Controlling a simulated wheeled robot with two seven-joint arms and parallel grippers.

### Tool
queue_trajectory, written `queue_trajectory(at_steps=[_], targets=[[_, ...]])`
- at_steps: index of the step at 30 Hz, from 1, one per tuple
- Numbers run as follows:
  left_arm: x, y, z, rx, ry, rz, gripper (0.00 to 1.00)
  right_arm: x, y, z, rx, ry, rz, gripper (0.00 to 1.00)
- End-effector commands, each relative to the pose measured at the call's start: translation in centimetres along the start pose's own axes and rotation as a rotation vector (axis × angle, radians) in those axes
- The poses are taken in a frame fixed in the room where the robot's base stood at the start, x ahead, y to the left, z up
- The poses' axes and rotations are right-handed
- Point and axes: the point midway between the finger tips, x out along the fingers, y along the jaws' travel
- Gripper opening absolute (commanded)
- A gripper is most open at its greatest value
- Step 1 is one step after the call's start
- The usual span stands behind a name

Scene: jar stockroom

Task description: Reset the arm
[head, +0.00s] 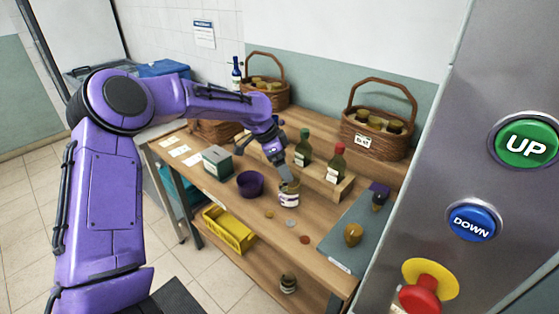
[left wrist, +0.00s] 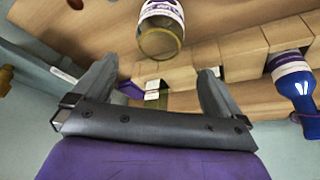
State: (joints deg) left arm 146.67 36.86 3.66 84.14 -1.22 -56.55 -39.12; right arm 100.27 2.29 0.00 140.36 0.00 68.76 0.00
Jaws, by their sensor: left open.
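My purple left arm comes in from the left of the head view, and its gripper (head: 281,165) hangs over the workbench (head: 225,205). In the left wrist view the left gripper (left wrist: 159,72) is open, with nothing between its fingers. A jar (head: 288,194) with a white and purple label stands on the bench just below the gripper in the head view. A labelled jar with an amber end (left wrist: 160,38) also shows beyond the fingertips in the left wrist view, apart from them. My right gripper is not in view.
A purple bowl (head: 250,184) and green box (head: 217,162) stand left of the jar. Bottles with green (head: 304,148) and red (head: 337,163) tops stand behind it. Wicker baskets (head: 378,138) line the back. A button panel (head: 455,160) fills the right; a yellow bin (head: 229,230) sits below.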

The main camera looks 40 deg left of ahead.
Motion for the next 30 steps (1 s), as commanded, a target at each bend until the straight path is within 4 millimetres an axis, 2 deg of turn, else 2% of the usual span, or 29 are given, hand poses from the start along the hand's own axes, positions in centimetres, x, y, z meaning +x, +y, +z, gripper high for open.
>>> queue_trajectory(at_steps=[3, 7, 23, 26, 30], targets=[[-2.0, 0.0, 0.0, 0.0, 0.002, -0.001, 1.0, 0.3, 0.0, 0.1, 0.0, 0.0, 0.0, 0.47], [-3.0, 0.0, 0.0, 0.0, 0.0, 0.0, 1.0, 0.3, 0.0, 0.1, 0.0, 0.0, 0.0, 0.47], [-3.2, 0.0, 0.0, -0.001, 0.0, 0.001, 1.0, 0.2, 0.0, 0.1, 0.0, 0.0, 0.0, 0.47], [-4.5, 0.0, -0.6, 0.0, 0.001, 0.0, 1.0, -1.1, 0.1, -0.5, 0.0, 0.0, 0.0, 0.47], [-7.6, 0.0, -1.9, 0.0, 0.001, 0.0, 1.0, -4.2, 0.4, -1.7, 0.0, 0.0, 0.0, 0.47]])
